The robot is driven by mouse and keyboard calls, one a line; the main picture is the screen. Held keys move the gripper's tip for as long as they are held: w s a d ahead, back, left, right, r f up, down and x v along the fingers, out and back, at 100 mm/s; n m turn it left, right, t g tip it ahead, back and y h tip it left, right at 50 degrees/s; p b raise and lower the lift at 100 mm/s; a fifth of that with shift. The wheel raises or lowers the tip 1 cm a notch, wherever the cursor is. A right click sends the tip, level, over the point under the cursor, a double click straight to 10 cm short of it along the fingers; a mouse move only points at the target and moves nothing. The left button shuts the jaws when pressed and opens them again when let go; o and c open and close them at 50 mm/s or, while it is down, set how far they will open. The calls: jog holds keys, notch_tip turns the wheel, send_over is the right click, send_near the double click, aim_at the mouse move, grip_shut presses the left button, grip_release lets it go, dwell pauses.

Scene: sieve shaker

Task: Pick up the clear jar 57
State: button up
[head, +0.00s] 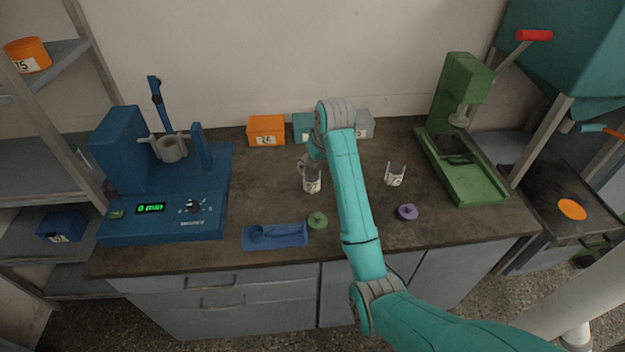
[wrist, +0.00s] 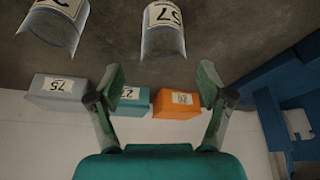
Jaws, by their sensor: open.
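The clear jar 57 (wrist: 163,38) is a see-through jar with a white label reading 57. It is upside down in the wrist view, ahead of the gap between my fingertips and apart from them. In the head view the jar (head: 312,184) stands on the bench, left of my forearm. My gripper (wrist: 162,84) is open, its two fingers spread with nothing between them. In the head view my gripper (head: 308,162) is small and partly hidden by my wrist, just above and behind the jar.
A second clear jar (head: 395,176) stands to the right. Green (head: 318,220) and purple (head: 408,212) lids and a blue tray (head: 275,236) lie in front. Orange (head: 266,130) and grey boxes (wrist: 58,89) stand behind. A blue machine (head: 160,180) and green press (head: 465,140) flank them.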

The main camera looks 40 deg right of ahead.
jog(key=shift+x, duration=3.15)
jog(key=shift+w+a+r, duration=0.1)
jog(key=c, duration=1.3)
